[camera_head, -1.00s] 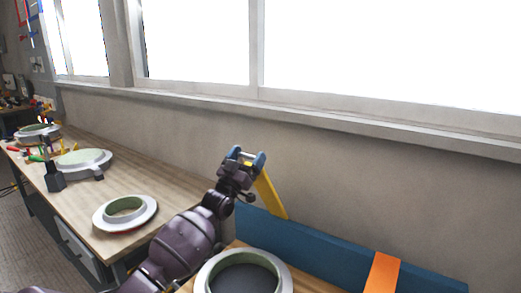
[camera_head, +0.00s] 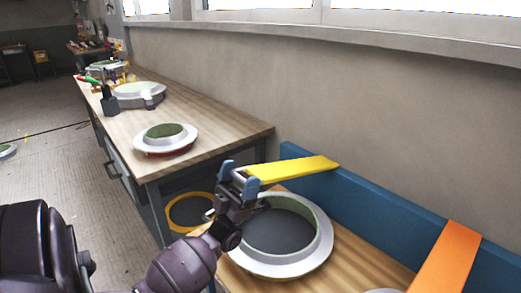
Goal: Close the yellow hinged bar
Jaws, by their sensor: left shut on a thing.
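The yellow hinged bar (camera_head: 295,169) runs from the top of the blue backboard (camera_head: 365,205) toward my left gripper. It looks nearly level, above the far edge of a round grey-white mould (camera_head: 322,247) with a dark centre. My left gripper (camera_head: 240,177) is shut on the bar's free end, with its blue fingertips on either side. The bar's hinge is too small to make out. My right gripper is not in view.
An orange bar (camera_head: 446,262) crosses the blue backboard at the right. A neighbouring wooden bench (camera_head: 215,136) carries a ring mould (camera_head: 166,139) and other moulds. A yellow-rimmed round thing (camera_head: 180,226) shows below, between the benches. The wall stands behind the backboard.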

